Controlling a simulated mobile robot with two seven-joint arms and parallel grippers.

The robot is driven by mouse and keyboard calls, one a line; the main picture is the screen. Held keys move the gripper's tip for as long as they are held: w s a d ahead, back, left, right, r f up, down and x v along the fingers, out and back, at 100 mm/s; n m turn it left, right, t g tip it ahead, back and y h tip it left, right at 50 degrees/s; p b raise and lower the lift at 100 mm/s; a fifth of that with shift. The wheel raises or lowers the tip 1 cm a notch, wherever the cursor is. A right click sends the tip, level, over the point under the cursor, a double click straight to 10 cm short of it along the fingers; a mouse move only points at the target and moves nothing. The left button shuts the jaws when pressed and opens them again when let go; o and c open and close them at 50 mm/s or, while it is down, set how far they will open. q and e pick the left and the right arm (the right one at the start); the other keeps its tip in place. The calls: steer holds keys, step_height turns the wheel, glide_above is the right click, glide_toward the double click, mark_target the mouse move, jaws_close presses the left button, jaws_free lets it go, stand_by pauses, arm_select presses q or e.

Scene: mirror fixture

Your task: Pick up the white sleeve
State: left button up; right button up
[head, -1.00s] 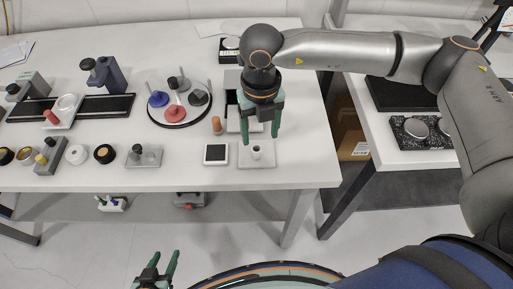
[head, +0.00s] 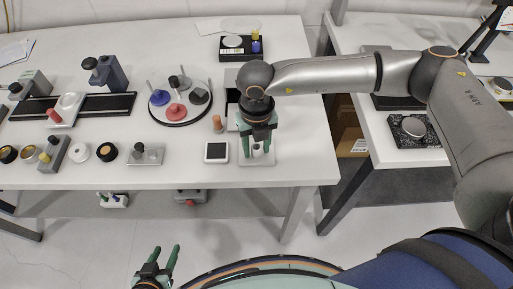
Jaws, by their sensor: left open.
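The white sleeve (head: 257,152) looks like the small upright white cylinder on a pale square plate (head: 258,162) near the table's front edge. My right gripper (head: 257,153) points down over it, with one green finger on each side and the sleeve between the fingertips. The fingers look apart, with a small gap beside the sleeve. The sleeve's top is partly hidden by the gripper. My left gripper (head: 162,263) is open and empty at the bottom of the view, in front of the table and far from the sleeve.
A black scale (head: 241,47) is at the back. The table's right edge is close.

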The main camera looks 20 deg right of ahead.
jaws_close()
steer(key=shift+r, duration=0.1)
stand_by(0.3)
